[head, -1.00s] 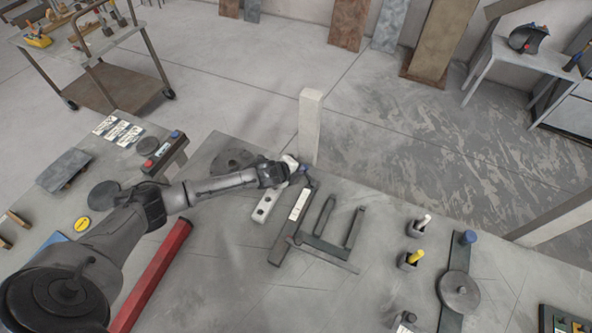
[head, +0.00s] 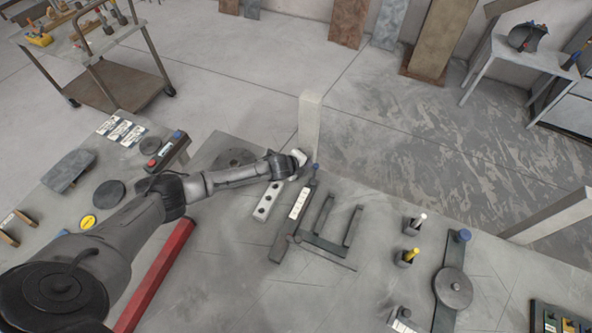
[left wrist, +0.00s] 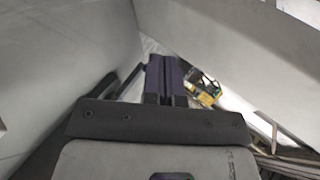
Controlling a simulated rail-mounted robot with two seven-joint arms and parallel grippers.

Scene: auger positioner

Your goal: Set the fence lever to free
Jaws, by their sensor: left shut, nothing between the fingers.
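My left gripper (head: 299,157) is at the far edge of the bench in the head view, beside a dark bar (head: 282,245) with a white scale and a small blue knob (head: 314,166) at its far end. The knob is just right of the gripper, and they look apart. In the left wrist view the dark fingers (left wrist: 166,70) are together with nothing between them. Another dark lever (head: 449,262) with a blue knob (head: 463,236) is at the right. I cannot tell from markings which one is the fence lever. My right gripper is out of view.
A white post (head: 309,122) stands just beyond the left gripper. A dark forked bracket (head: 323,245) lies right of the scale bar. Yellow (head: 412,254) and white (head: 421,217) toggles stand farther right. A red bar (head: 157,272) lies by my left arm.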

